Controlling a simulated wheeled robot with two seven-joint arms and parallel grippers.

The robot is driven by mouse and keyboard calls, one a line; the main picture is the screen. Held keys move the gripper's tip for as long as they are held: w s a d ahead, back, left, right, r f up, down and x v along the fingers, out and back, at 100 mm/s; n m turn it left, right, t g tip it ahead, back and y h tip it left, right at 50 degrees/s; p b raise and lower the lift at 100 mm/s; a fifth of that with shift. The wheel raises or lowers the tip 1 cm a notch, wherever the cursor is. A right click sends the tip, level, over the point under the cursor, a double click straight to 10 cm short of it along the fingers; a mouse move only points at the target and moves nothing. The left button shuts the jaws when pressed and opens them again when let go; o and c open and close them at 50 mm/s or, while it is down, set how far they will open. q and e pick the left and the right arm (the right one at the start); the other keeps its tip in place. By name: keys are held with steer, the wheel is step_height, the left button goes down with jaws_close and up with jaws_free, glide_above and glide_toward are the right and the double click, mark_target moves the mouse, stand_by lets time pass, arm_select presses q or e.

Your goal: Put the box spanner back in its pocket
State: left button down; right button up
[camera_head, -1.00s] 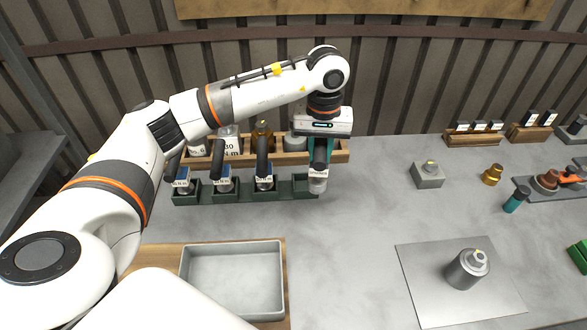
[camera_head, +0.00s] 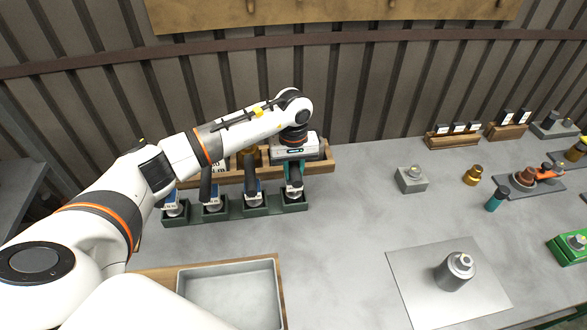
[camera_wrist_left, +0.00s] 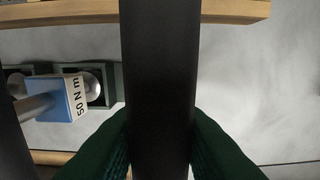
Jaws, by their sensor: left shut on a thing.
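My left gripper (camera_head: 293,172) is shut on the dark handle of the box spanner (camera_head: 294,190), whose metal lower end points down at the right-end pocket of the green rack (camera_head: 235,211). The spanner stands about upright. Its lower end appears to be in or just at the pocket's mouth; how deep I cannot tell. In the left wrist view, the black handle (camera_wrist_left: 160,80) runs between the green fingers (camera_wrist_left: 160,140) and hides what lies behind it. My right gripper is not in view.
Several similar dark-handled tools stand in the other rack pockets, close on the left; one has a 50 N m tag (camera_wrist_left: 72,98). A wooden shelf (camera_head: 322,166) stands close behind. A grey tray (camera_head: 232,296) lies in front.

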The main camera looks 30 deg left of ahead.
arm_select(q)
steer(key=shift+f, duration=0.45)
steer(key=shift+f, duration=0.1)
steer(key=c, duration=1.2)
jaws_free()
steer(key=shift+o, duration=0.2)
